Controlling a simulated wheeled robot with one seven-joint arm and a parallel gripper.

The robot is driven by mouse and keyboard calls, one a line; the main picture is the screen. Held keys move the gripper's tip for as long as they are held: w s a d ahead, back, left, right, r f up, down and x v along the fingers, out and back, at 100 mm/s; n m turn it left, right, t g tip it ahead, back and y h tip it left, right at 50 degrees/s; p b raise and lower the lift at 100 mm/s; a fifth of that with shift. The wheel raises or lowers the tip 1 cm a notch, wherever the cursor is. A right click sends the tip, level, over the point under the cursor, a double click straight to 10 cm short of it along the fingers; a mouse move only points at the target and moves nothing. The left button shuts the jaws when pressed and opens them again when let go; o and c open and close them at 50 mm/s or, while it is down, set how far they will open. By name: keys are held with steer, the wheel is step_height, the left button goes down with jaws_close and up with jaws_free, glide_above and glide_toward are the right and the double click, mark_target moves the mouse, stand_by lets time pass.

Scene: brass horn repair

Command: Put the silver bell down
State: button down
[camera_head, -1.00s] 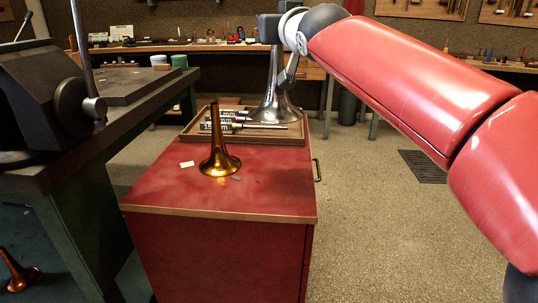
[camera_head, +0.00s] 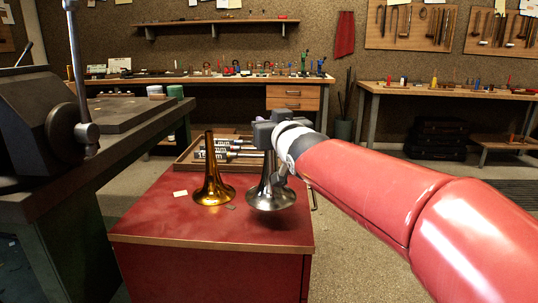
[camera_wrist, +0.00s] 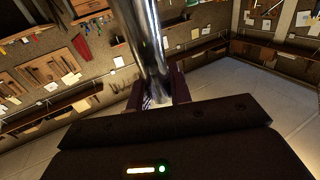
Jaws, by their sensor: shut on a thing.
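The silver bell (camera_head: 271,193) hangs flare down at the right side of the red cabinet top (camera_head: 165,215). My gripper (camera_wrist: 158,92) is shut on its narrow stem, which shows as a shiny tube (camera_wrist: 147,40) in the wrist view. In the head view the gripper is partly hidden by my wrist. The flare appears very close to the cabinet top with a dark shadow under it; I cannot tell whether it touches. A brass bell (camera_head: 213,188) stands upright just left of the silver one, with a small gap between them.
A wooden tray (camera_head: 187,163) holding several silver-and-dark tools lies behind the bells. A pale card (camera_head: 180,194) and a small dark piece (camera_head: 231,207) lie on the cabinet. The front of the cabinet top is clear. A dark bench with a vise (camera_head: 45,115) stands at left.

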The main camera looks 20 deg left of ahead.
mark_target(273, 152)
steer(key=shift+f, duration=2.75)
steer(key=shift+f+b, duration=0.15)
steer(key=shift+b, duration=0.25)
steer(key=c, duration=1.3)
jaws_free()
